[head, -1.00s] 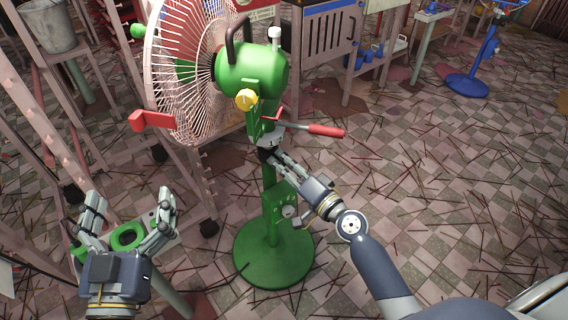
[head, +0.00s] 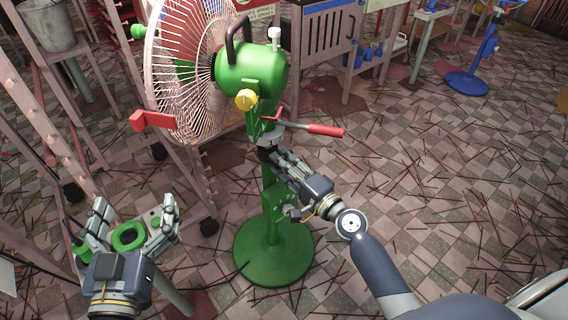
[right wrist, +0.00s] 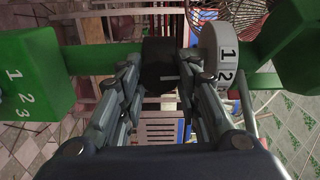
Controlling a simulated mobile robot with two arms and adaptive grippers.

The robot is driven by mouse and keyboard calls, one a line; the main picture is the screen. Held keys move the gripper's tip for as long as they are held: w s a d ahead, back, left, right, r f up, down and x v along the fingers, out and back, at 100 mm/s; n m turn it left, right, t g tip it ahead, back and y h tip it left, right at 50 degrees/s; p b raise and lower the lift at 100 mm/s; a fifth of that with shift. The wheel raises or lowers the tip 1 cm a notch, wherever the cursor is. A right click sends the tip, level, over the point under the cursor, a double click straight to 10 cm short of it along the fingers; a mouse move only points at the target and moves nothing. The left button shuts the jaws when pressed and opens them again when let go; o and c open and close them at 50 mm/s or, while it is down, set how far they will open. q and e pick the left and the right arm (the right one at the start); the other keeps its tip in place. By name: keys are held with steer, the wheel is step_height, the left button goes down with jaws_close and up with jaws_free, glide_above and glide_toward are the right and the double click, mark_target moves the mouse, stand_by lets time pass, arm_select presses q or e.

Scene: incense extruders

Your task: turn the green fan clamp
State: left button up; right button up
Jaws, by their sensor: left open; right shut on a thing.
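The green fan (head: 252,72) stands upright on a round green base (head: 274,252), with its pale cage facing left. A dark clamp collar (right wrist: 160,64) sits on its post below the head, beside a pale numbered dial (right wrist: 222,58). My right gripper (head: 270,154) is at this collar from the lower right. In the right wrist view my right gripper (right wrist: 163,78) has its fingers on both sides of the collar, shut on it. The fingers hide part of the collar in the head view. My left gripper (head: 132,207) is open and apart from the fan at lower left.
A red-handled lever (head: 325,129) juts right from the post, above my right gripper. A green ring (head: 128,236) lies on a small stand by my left gripper. Racks stand at left and behind. The tiled floor at right is strewn with thin sticks.

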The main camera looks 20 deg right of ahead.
steer(key=o, duration=1.1)
steer(key=shift+d, duration=0.1)
steer(key=v, duration=1.2)
steer(key=shift+r, duration=0.1)
